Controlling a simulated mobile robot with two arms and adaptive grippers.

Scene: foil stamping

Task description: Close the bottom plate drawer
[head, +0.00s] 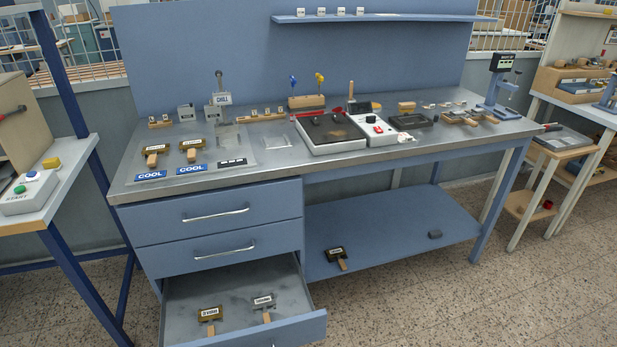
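The bottom plate drawer (238,284) is pulled out below two shut drawers at the left of the blue workbench. Its front panel (300,329) shows at the lower edge of the head view, partly cut off by the frame. Two wooden-handled stamping plates lie inside, a brass-coloured one (209,315) at left and a greyer one (264,302) at right. The shut middle drawer (223,249) and top drawer (215,213) each have a silver bar handle. Neither of my grippers shows in the head view.
The bench top (250,177) holds tools, COOL labels and a hot plate (330,132). A lower shelf (390,243) right of the drawers carries a handled plate (337,256) near its front edge. A side table with buttons (27,192) stands at left. The floor (450,300) at right is clear.

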